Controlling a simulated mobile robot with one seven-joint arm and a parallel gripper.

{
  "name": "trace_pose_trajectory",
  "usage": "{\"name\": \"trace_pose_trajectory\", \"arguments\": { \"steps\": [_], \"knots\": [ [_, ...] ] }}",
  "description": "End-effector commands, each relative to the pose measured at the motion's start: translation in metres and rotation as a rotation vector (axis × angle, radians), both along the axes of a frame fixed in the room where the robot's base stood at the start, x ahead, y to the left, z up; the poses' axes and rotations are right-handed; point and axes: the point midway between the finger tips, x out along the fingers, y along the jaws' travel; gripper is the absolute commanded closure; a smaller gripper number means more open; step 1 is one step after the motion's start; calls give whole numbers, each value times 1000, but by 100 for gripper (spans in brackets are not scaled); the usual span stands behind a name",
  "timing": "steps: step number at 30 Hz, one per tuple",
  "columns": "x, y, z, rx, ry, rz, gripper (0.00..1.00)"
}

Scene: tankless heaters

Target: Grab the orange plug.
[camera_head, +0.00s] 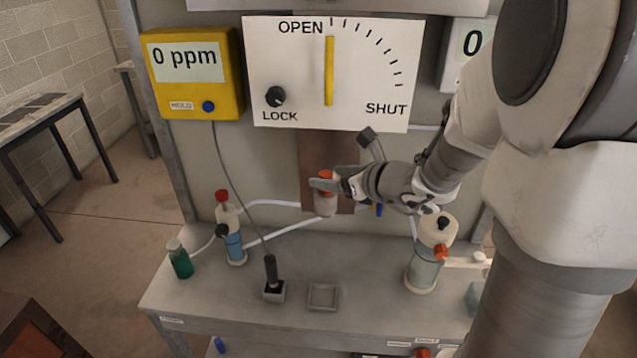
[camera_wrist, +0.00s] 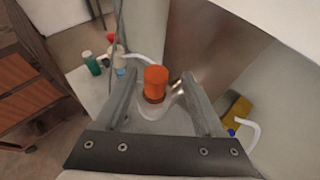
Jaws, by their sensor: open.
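The orange plug (camera_wrist: 155,80) is a short upright cylinder on top of a pale, rounded fitting (camera_wrist: 160,110). In the head view the orange plug (camera_head: 326,174) shows beside my fingers, partly covered by them. My gripper (camera_wrist: 158,88) is open, with one finger on each side of the plug in the wrist view. The plug stands between the fingers, and gaps show on both sides. In the head view my gripper (camera_head: 328,185) reaches in from the right at the height of the fitting.
A white OPEN/SHUT panel (camera_head: 350,110) hangs above my gripper. A red-topped bottle (camera_head: 231,235) and a green bottle (camera_head: 180,260) stand left on the bench (camera_head: 250,315). A pale canister (camera_head: 425,270) with an orange part stands right.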

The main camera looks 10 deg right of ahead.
Motion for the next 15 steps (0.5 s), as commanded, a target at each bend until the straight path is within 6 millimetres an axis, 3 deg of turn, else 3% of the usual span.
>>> {"name": "trace_pose_trajectory", "arguments": {
  "steps": [9,15],
  "knots": [
    [32,22,-21,0,0,2,30],
    [35,23,-20,0,-1,0,30]
  ]
}}
